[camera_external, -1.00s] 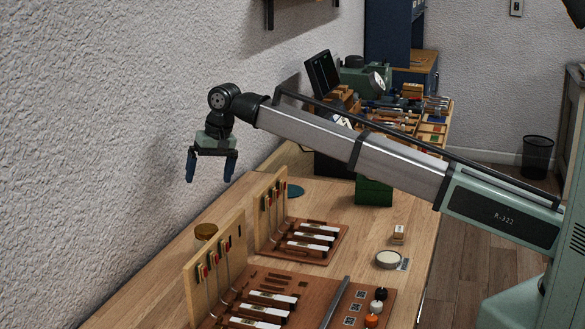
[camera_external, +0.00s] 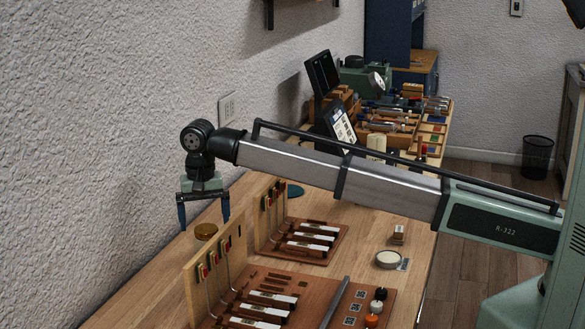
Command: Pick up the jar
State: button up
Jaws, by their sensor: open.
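A small round amber-brown jar (camera_external: 206,232) stands on the wooden bench near the wall, behind the upright wooden panel of the front key model. It looks like the jar, though no label can be read. My gripper (camera_external: 204,216) points down just above it, with its two blue fingers spread apart. The fingertips appear on either side of the jar's top in the picture. I cannot tell from this angle whether they reach down around it. Nothing is between the fingers.
Two piano-action models with upright panels (camera_external: 213,262) and (camera_external: 270,213) stand close to the jar. The textured wall is close behind my gripper.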

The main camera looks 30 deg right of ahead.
jog(key=shift+w+d+f, duration=0.1)
jog(key=shift+w+f, duration=0.05)
jog(key=shift+f, duration=1.65)
jog(key=shift+w+d+f, duration=0.1)
jog(key=shift+f, duration=1.7)
jog(key=shift+c, duration=0.2)
jog(key=c, duration=1.1)
